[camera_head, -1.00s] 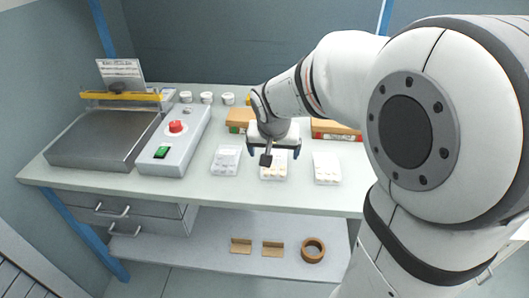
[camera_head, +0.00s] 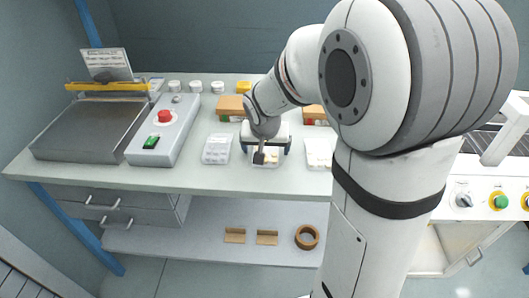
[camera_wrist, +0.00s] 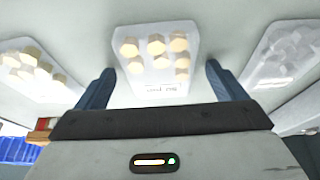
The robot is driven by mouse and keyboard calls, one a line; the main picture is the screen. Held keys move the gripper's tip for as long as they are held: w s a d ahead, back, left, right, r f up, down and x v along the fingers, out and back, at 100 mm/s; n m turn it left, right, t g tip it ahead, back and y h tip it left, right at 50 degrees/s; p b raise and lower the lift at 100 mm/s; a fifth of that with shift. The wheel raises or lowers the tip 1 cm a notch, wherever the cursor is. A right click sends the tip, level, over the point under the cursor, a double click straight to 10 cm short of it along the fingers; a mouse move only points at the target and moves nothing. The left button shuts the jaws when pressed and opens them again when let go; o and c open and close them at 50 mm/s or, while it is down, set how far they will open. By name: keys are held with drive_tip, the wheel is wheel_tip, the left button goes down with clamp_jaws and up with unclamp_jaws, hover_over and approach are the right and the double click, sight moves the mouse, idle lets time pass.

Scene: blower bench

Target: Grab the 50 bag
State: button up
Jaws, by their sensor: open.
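Three clear bags lie in a row on the bench. The middle bag (camera_head: 267,162) is mostly hidden behind my gripper (camera_head: 265,146). In the wrist view this middle bag (camera_wrist: 155,85) holds several beige pieces and has a small printed label, too blurred to read. My gripper (camera_wrist: 159,72) is open, with one blue finger on each side of that bag and nothing held. The left bag (camera_head: 217,149) holds greyish-white pieces; it shows at right in the wrist view (camera_wrist: 288,55). The right bag (camera_head: 319,153) holds beige pieces and shows at left in the wrist view (camera_wrist: 32,70).
Orange-brown boxes (camera_head: 231,106) and white round containers (camera_head: 196,87) stand behind the bags. A grey control box (camera_head: 163,130) with a red button and a sealer-like machine (camera_head: 88,130) stand at left. A tape roll (camera_head: 307,237) lies on the lower shelf.

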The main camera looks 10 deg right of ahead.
drive_tip(key=shift+f, duration=0.1)
drive_tip(key=shift+c, duration=0.2)
drive_tip(key=c, duration=1.1)
